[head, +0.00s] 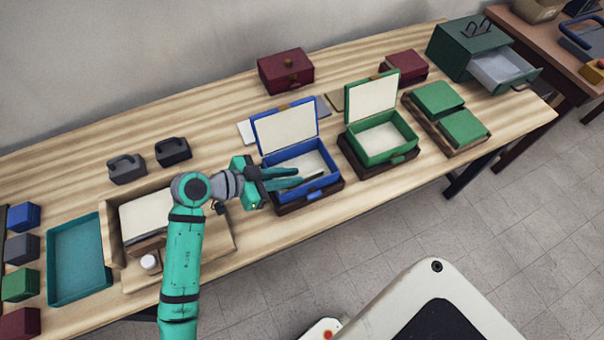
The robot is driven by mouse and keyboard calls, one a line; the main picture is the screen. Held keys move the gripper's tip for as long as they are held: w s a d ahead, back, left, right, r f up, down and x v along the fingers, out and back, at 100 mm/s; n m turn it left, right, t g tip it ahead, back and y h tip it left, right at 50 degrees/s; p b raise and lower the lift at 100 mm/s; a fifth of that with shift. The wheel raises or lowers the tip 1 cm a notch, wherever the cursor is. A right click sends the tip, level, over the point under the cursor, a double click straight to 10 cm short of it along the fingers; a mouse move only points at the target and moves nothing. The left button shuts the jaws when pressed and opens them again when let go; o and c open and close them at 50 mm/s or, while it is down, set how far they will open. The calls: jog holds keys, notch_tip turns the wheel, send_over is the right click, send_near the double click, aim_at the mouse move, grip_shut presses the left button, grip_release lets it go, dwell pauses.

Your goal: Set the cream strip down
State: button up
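My gripper (301,177) reaches in from the left over the open blue box (318,192), with its teal fingers low over the box's interior. The box has a cream lid lining (287,130) and a pale inside. I cannot make out a separate cream strip between the fingers, nor whether they are closed on anything. A dark narrow shape shows just beyond the fingertips; I cannot tell if it is a shadow. A pale flat piece (246,132) lies on the table left of the blue lid, partly hidden by it.
An open green box (372,155) stands right of the blue one. A grey piece (322,107) and a tan piece (335,102) lie behind them. A wooden tray (220,236) sits under my arm, beside a teal tray (77,262). Dark red boxes (285,72) stand at the back.

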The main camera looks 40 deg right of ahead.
jog(key=v, duration=0.7)
dwell(0.4)
